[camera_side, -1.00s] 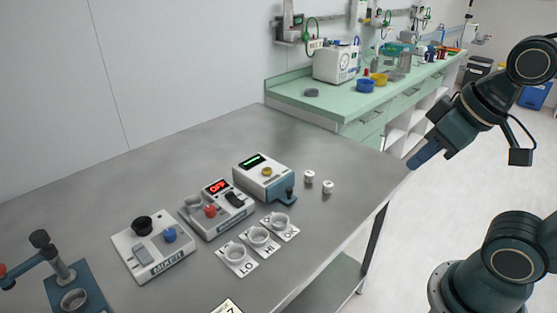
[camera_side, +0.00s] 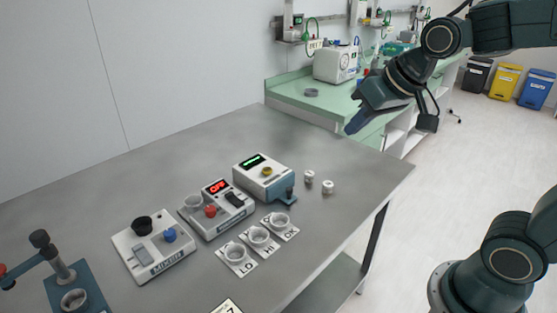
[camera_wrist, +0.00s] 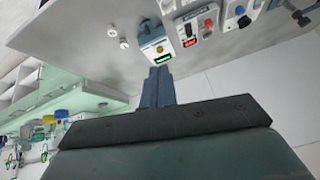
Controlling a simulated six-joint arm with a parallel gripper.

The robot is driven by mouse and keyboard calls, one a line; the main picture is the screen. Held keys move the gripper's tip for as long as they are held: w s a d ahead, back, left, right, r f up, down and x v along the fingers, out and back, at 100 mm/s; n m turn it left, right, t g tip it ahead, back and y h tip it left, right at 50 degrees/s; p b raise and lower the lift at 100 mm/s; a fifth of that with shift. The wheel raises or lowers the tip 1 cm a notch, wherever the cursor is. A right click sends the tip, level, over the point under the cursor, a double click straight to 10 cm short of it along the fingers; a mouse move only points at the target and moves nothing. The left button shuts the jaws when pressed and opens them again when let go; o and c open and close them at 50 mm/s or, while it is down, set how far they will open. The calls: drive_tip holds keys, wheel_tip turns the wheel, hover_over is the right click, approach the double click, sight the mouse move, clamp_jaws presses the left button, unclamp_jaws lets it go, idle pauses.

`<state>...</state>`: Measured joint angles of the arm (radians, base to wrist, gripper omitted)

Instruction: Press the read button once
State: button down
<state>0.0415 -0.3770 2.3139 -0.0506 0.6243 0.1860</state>
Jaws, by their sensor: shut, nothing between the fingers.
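A white and teal reader box (camera_side: 246,179) with a green-lit display and a yellow button (camera_side: 267,171) on top stands on the steel table. No label on the button is legible. The box also shows in the wrist view (camera_wrist: 150,33), with its yellow button (camera_wrist: 160,49) just beyond the fingertips in the picture. My gripper (camera_side: 352,128) is shut and empty, up in the air to the right of the box and well apart from it. In the wrist view its closed fingers (camera_wrist: 159,72) point toward the box.
Left of the box stand a unit with a red OFF display (camera_side: 216,187) and a mixer (camera_side: 152,247). Several cups on labelled cards (camera_side: 258,237) lie in front. Two small white vials (camera_side: 327,187) stand to the right. The table's back is clear.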

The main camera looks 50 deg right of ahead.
drive_tip(key=w+d+f+m+t, duration=0.1)
drive_tip(key=w+f+m, duration=0.25)
drive_tip(key=w, duration=1.15)
drive_tip(key=m+t, duration=0.2)
hover_over(270, 171)
wheel_tip(270, 171, down, 10)
drive_tip(key=shift+r+y, duration=0.2)
drive_tip(key=shift+y, duration=0.2)
drive_tip(key=shift+f, duration=0.15)
drive_tip(key=shift+f, duration=4.25)
